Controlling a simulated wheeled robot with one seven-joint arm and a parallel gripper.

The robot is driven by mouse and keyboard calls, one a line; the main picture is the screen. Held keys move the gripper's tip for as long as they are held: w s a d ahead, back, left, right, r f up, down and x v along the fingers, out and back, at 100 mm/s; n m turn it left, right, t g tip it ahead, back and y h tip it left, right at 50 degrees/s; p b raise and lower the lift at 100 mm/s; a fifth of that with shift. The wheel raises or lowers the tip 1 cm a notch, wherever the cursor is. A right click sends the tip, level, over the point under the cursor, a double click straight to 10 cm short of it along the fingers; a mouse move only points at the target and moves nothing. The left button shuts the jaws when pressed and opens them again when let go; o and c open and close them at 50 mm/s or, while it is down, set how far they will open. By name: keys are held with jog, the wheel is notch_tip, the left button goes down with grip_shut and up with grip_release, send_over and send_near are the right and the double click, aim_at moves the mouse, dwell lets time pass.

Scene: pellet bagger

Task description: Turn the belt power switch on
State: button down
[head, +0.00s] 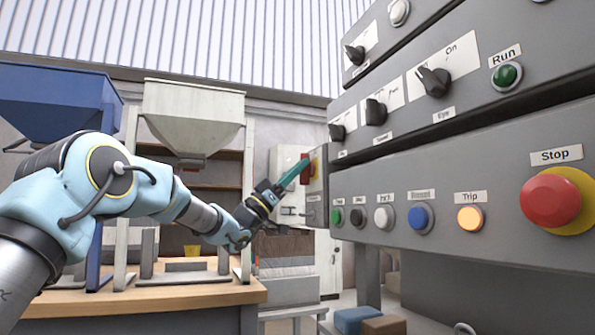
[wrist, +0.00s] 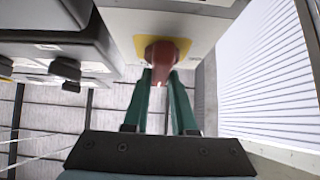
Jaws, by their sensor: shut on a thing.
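The belt power switch appears to be the red rotary handle (wrist: 165,53) on a yellow plate (wrist: 183,44), on a grey box. In the head view the yellow plate (head: 314,166) shows at the left end of the control panels, largely edge-on. My gripper (head: 297,172), with green fingers, reaches it from the left. In the wrist view my gripper (wrist: 160,80) has one finger on each side of the red handle and is shut on it. I cannot read any on or off marking beside the handle.
Grey panels to the right carry black knobs (head: 435,82), a green Run button (head: 507,75), a lit orange Trip button (head: 469,217) and a large red Stop button (head: 550,200). A wooden table (head: 190,295) and hoppers (head: 195,110) stand left, below and behind my arm.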

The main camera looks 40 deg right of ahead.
jog(key=c, duration=0.7)
grip_release()
jog(key=v, duration=1)
jog(key=shift+w+a+f, duration=0.1)
jog(key=shift+a+f, duration=0.15)
jog(key=shift+f, duration=0.05)
